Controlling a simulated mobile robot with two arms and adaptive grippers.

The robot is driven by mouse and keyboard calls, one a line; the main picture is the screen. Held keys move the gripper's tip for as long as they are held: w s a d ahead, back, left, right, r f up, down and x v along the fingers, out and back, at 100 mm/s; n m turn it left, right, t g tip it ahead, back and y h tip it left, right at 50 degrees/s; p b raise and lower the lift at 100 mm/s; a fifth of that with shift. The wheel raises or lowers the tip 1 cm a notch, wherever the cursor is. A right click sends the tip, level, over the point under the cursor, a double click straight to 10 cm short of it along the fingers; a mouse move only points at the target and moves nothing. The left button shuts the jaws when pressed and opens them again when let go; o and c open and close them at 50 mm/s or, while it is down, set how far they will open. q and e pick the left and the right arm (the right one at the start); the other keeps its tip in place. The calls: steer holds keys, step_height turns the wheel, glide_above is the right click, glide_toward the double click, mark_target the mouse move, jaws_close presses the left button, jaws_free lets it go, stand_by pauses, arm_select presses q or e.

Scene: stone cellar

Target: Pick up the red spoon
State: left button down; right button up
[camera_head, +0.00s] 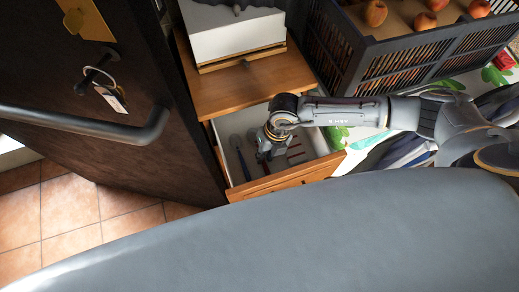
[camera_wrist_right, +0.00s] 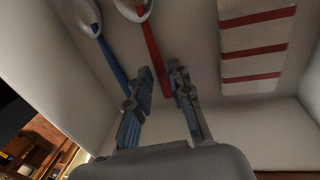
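The red spoon (camera_wrist_right: 151,48) lies in the open drawer (camera_head: 236,128), its metal bowl at the top of the right wrist view. Its red handle runs down between the fingertips of my right gripper (camera_wrist_right: 160,80). The fingers stand apart on either side of the handle, with a gap showing; I cannot tell how high they are above it. In the head view my right gripper (camera_head: 266,151) reaches down into the drawer and hides most of the red spoon. My left gripper is not in view.
A blue-handled spoon (camera_wrist_right: 112,62) lies left of the red one. A white cloth with red stripes (camera_wrist_right: 252,62) lies to the right. The drawer walls enclose the gripper. A dark door (camera_head: 130,80) stands left, and a dark crate of fruit (camera_head: 400,60) stands at upper right.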

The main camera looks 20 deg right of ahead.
steer(key=shift+a+f, duration=0.1)
steer(key=shift+f, duration=0.4)
jaws_close()
steer(key=shift+r, duration=0.1)
